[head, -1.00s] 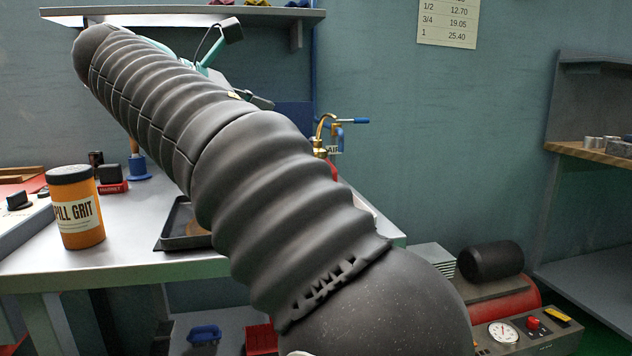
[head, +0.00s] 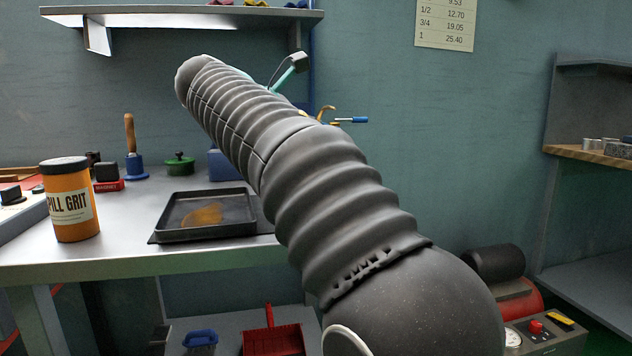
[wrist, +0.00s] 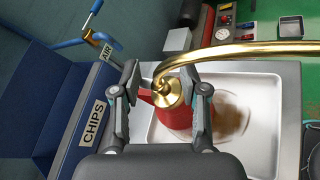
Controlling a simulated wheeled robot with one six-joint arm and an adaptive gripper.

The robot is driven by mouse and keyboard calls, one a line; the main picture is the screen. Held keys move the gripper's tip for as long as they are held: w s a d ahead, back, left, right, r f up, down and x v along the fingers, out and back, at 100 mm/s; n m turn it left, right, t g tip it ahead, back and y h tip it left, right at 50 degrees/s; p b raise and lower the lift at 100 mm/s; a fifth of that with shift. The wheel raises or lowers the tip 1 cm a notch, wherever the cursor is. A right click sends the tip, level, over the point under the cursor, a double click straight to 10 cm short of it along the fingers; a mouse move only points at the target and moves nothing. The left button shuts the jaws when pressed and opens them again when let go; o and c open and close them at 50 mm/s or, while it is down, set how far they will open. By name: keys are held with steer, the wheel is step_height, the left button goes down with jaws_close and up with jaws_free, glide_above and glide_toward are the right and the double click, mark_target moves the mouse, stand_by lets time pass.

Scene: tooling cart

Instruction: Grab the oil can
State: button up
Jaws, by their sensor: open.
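The oil can (wrist: 178,118) has a red body, a brass top and a long curved brass spout (wrist: 250,48). In the wrist view it stands at the near-left end of a shallow tray (wrist: 262,75). My gripper (wrist: 160,78) is open, with one finger on each side of the brass top. Whether either finger touches it I cannot tell. The near part of the can is hidden behind my gripper. In the head view my arm hides the can's body; a bit of brass (head: 325,112) shows past the arm.
A blue CHIPS bin (wrist: 60,110) is close to the left of my gripper. A blue-handled air valve (head: 350,120) is just beyond. The tray (head: 165,235) with a brown stain lies on the metal bench. An orange SPILL GRIT tub (head: 72,205) stands at the left.

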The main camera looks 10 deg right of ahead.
steer(key=shift+w+d, duration=0.1)
steer(key=shift+d, duration=0.1)
jaws_close()
steer(key=shift+f, duration=0.1)
stand_by(0.4)
